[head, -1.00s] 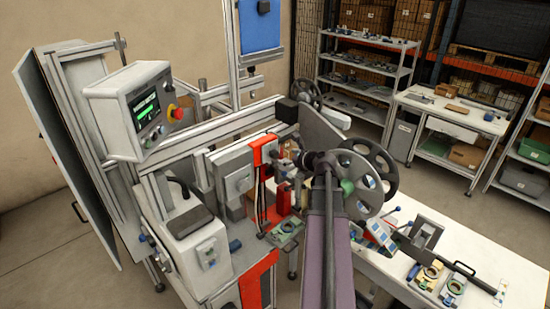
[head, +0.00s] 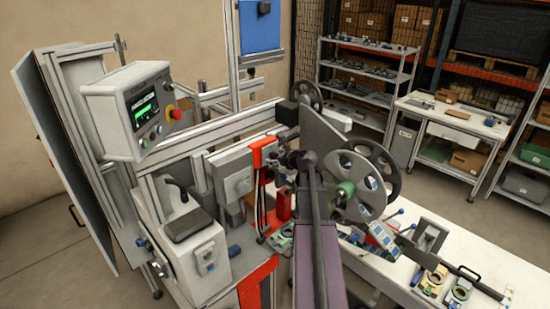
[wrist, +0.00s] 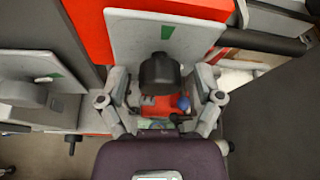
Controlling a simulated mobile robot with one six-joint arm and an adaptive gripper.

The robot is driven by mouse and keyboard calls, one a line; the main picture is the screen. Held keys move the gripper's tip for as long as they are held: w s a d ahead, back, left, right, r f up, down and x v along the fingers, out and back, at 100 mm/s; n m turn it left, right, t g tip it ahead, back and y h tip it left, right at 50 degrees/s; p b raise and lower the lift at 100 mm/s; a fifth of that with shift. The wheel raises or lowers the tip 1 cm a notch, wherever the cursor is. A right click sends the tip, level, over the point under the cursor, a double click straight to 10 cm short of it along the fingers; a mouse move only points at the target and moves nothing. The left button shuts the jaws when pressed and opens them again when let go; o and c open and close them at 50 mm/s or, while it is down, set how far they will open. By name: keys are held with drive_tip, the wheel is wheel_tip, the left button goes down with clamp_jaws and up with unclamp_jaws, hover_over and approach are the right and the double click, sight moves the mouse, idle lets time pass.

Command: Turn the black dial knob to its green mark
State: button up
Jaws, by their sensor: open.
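In the wrist view the black dial knob (wrist: 160,72) stands out from a light grey plate (wrist: 125,45). A green mark (wrist: 167,32) is on the plate, just above the knob in the picture. My gripper (wrist: 161,82) is open, with one finger at the left of the knob and one at the right. Gaps show between the fingers and the knob. I cannot make out a pointer on the knob. In the head view my gripper (head: 284,160) is at the machine near the red upright, and my arm hides much of that area.
In the head view a spoked reel (head: 355,182) stands close to my arm at the right. A control box with a screen (head: 130,110) is at the left.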

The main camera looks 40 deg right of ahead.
drive_tip(key=c, duration=1.2)
drive_tip(key=shift+o, duration=0.2)
drive_tip(key=shift+n, duration=0.3)
drive_tip(key=n+h+b, duration=0.1)
drive_tip(key=n+h, duration=0.1)
drive_tip(key=n, duration=0.1)
drive_tip(key=shift+a+f+t+b, duration=0.15)
drive_tip(key=shift+f+t+b, duration=0.05)
drive_tip(key=shift+t+b, duration=0.2)
drive_tip(key=n+t+h+b, duration=0.1)
drive_tip(key=n+h+b, duration=0.1)
drive_tip(key=n+b, duration=0.1)
drive_tip(key=shift+n+h, duration=0.3)
drive_tip(key=shift+n, duration=0.5)
drive_tip(key=shift+f+n+t+h+b, duration=0.1)
drive_tip(key=shift+n+t+h+b, duration=0.15)
drive_tip(key=shift+n+t+b, duration=0.6)
drive_tip(key=shift+n+t+h+b, duration=0.25)
drive_tip(key=shift+n+b, duration=0.8)
drive_tip(key=shift+n, duration=0.7)
drive_tip(key=shift+n+t+y+b, duration=0.2)
drive_tip(key=shift+n+t+b, duration=0.5)
drive_tip(key=shift+n, duration=0.8)
drive_tip(key=shift+n+t+y+b, duration=0.2)
drive_tip(key=shift+n+t+b, duration=0.45)
drive_tip(key=shift+n, duration=1.15)
